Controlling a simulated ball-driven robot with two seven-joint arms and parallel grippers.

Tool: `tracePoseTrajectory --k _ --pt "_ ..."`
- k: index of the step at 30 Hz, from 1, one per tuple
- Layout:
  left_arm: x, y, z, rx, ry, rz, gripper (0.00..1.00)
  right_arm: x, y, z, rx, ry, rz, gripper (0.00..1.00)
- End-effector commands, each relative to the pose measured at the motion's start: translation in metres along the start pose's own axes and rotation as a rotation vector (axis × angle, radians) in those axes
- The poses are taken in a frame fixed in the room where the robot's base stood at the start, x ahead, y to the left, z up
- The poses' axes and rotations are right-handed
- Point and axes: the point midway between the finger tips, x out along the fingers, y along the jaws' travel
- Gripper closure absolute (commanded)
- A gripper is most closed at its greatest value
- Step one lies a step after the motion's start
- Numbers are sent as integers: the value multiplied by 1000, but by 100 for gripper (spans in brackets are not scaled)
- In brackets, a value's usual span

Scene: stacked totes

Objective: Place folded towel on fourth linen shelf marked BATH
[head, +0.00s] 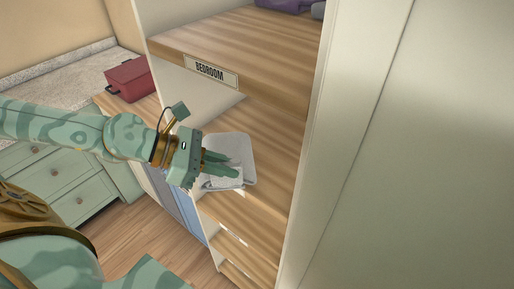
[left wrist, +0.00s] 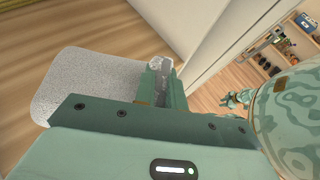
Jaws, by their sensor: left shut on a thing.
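A folded pale grey towel (head: 241,146) is held in my left gripper (head: 232,168), whose fingers are shut on it. In the left wrist view the towel (left wrist: 82,82) shows flat and speckled beside the jaws (left wrist: 165,80). In the head view the towel is over the wooden shelf (head: 272,150) below the one with a BEDROOM label (head: 211,71). I cannot tell whether the towel touches that shelf. No BATH label is seen. My right gripper is not in view.
A tall pale panel (head: 330,120) bounds the shelves on the right. Lower shelves (head: 240,225) show below the towel. A red box (head: 132,78) stands on a wooden surface at the left. A green drawer unit (head: 65,185) stands beneath the speckled counter (head: 60,80).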

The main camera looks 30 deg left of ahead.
Motion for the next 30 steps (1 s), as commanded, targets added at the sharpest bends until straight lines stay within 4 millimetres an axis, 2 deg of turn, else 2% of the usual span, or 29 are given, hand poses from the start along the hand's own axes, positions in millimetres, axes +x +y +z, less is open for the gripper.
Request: tracePoseTrajectory --k 5,13,15,21,27,30 --pt "10 11 4 -5 -2 6 100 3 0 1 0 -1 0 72" --pt "32 34 9 -3 -3 6 100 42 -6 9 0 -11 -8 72" --pt "36 41 20 -1 -17 3 100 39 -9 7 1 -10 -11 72" --pt "52 64 33 -6 -14 11 100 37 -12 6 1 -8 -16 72" --pt "63 75 37 -4 -6 8 100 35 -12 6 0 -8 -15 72" --pt "67 76 31 -6 -3 6 100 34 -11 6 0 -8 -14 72"
